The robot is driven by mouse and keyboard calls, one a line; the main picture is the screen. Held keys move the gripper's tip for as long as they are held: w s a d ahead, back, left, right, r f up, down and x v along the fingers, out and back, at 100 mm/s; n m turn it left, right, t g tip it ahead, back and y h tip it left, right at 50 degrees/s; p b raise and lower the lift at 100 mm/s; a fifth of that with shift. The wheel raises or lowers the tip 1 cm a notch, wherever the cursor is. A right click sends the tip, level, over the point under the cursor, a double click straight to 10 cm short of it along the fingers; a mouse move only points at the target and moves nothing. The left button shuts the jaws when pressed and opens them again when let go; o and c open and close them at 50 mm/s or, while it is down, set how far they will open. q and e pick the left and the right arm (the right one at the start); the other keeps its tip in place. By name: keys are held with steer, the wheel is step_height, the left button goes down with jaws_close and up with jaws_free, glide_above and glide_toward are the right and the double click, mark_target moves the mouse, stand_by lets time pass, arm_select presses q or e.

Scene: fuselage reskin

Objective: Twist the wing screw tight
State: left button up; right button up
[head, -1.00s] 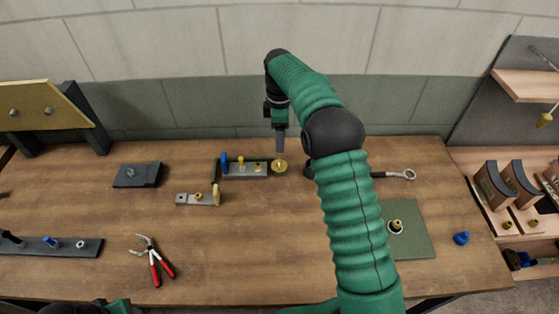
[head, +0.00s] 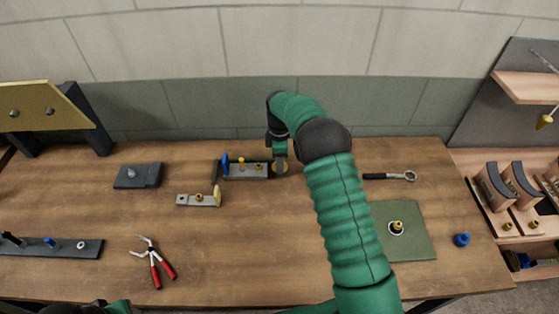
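I cannot tell for certain which of these is the wing screw. My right gripper (head: 280,165) points down at the brass piece and partly hides it. Whether its fingers touch or grip the piece is too small to tell. Only a bit of my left arm shows at the bottom left; its gripper is out of view.
A grey bar with brass fittings (head: 194,200) lies in front of the block. Red-handled pliers (head: 154,262), a dark plate (head: 138,176), a ring-ended tool (head: 390,176), a green mat (head: 412,244) and a blue piece (head: 462,240) lie around. The front middle of the table is clear.

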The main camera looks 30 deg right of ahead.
jaws_close()
